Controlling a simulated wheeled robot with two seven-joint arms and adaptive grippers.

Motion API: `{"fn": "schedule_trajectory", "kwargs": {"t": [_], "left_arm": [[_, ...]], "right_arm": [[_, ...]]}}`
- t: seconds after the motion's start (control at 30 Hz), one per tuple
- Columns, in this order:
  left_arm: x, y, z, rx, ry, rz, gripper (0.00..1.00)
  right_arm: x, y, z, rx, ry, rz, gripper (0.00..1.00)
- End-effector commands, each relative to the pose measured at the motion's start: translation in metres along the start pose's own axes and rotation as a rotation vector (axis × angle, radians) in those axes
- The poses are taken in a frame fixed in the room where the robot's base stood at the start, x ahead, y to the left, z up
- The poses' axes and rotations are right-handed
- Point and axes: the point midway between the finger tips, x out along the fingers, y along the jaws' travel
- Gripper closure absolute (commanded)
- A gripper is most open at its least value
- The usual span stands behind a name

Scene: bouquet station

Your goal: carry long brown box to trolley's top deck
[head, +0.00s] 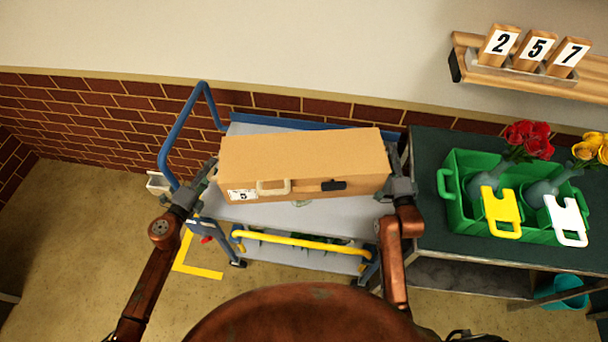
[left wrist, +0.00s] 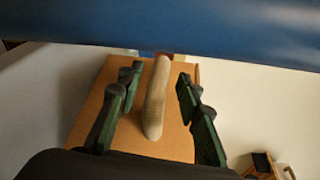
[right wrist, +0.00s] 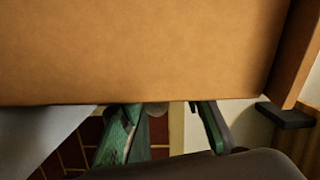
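The long brown box (head: 300,158) lies lengthwise over the trolley's grey top deck (head: 275,212). Its near side has a number label, a beige handle and a black clasp. I cannot tell whether its underside touches the deck. My left gripper (head: 208,178) is at the box's left end. In the left wrist view its fingers (left wrist: 158,105) stand apart on either side of a beige end handle (left wrist: 156,98), with gaps both sides. My right gripper (head: 397,180) is at the right end. In the right wrist view its fingers (right wrist: 163,130) are apart by the box's edge (right wrist: 150,60).
The trolley's blue push handle (head: 172,135) rises at the left, close to my left gripper. A yellow bar (head: 290,241) crosses the lower shelf. On the right, a dark table (head: 428,228) carries a green crate (head: 455,205) with flower vases. A brick wall stands behind.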

Motion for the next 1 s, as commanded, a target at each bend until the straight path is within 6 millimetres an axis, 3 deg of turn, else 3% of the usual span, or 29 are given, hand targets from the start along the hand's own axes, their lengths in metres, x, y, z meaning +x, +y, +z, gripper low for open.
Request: {"fn": "schedule_trajectory", "kwargs": {"t": [0.17, 0.6, 0.83, 1.0], "left_arm": [[-0.017, 0.002, 0.001, 0.0, -0.001, 0.002, 0.67], [-0.102, 0.001, 0.0, -0.002, -0.001, 0.002, 0.67], [-0.119, 0.001, 0.0, -0.001, 0.0, 0.001, 0.67], [-0.12, 0.001, 0.0, 0.0, 0.0, 0.001, 0.67]], "right_arm": [[0.0, 0.0, 0.0, 0.0, 0.0, 0.001, 0.67], [0.0, 0.0, 0.0, 0.0, 0.0, 0.001, 0.67], [-0.002, 0.001, 0.0, 0.0, 0.0, 0.001, 0.67], [-0.022, 0.001, 0.0, 0.001, 0.001, 0.001, 0.67]]}}
